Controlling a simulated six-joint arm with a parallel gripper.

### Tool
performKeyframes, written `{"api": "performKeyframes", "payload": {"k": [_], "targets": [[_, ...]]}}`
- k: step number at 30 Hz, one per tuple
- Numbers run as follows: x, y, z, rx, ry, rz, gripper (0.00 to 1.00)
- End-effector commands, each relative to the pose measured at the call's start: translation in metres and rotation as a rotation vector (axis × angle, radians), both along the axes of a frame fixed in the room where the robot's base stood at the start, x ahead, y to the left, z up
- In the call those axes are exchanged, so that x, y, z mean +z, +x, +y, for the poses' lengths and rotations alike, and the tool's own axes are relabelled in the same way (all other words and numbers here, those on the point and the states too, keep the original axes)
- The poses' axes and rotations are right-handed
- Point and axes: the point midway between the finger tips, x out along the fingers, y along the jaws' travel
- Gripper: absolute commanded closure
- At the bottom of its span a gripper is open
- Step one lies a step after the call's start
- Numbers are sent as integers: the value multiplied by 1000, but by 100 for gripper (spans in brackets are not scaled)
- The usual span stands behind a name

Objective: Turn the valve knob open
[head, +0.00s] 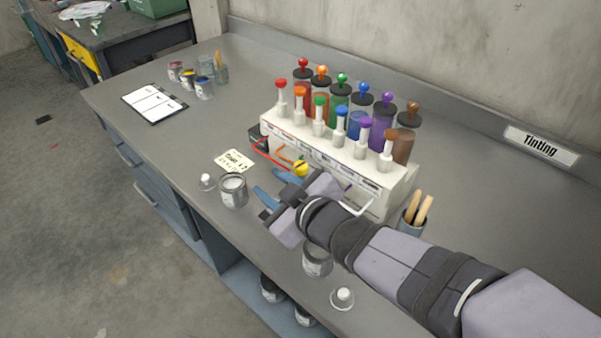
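A white tint dispenser (395,190) stands on the bench with a row of coloured knobs along its top. Clear canisters of coloured tint with ball-topped lids stand behind them. A round yellow knob (300,168) shows low at the dispenser's front, just beyond my gripper. I cannot tell for sure which knob is the valve knob. My gripper (268,187) is in front of the dispenser, its blue fingers apart with nothing seen between them. The yellow knob appears close to the farther finger; I cannot tell whether they touch. My wrist hides part of the dispenser's lower front.
An open can of white paint (233,190) stands close left of my gripper, beside a small clear-topped object (207,182) and a note card (234,161). Another can (317,260) stands below my wrist. A brush cup (411,222) is right of the dispenser.

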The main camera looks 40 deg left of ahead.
Motion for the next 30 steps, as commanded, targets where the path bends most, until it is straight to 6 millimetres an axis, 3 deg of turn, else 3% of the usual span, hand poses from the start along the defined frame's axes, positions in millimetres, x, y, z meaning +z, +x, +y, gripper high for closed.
{"api": "performKeyframes", "payload": {"k": [8, 16, 22, 30], "targets": [[0, 2, -18, 33, 249, 140, 69], [17, 6, -51, 27, 478, 262, 69], [10, 38, -71, -119, 505, 258, 69], [3, 47, -76, -161, 502, 247, 69]]}}
